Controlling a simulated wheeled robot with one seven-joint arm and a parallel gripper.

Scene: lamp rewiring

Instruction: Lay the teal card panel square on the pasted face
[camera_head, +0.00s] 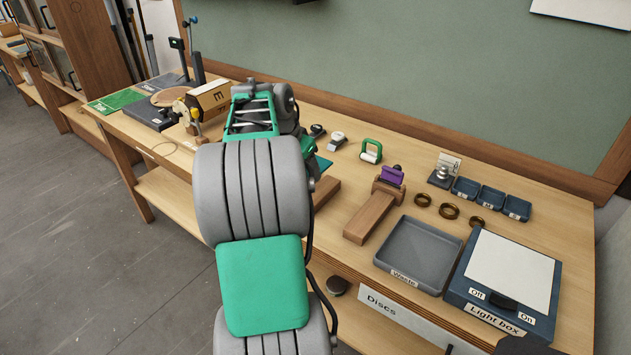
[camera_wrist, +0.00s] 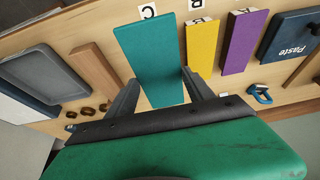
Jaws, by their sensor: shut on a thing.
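The teal card panel (camera_wrist: 152,62) lies between the two fingers of my gripper (camera_wrist: 163,95) in the wrist view. The fingers are shut on its near end, and its far end points to the label C (camera_wrist: 148,11). I cannot tell whether it touches the bench or is just above it. In the head view my arm hides most of it; only a teal corner (camera_head: 322,165) shows beside my gripper. I cannot make out which surface is the pasted face.
Yellow (camera_wrist: 201,46) and purple (camera_wrist: 244,42) panels lie right of the teal one. A paste board (camera_wrist: 297,38) is farther right. A grey waste tray (camera_head: 418,250), brass rings (camera_head: 449,211) and a light box (camera_head: 510,270) stand on the bench's right.

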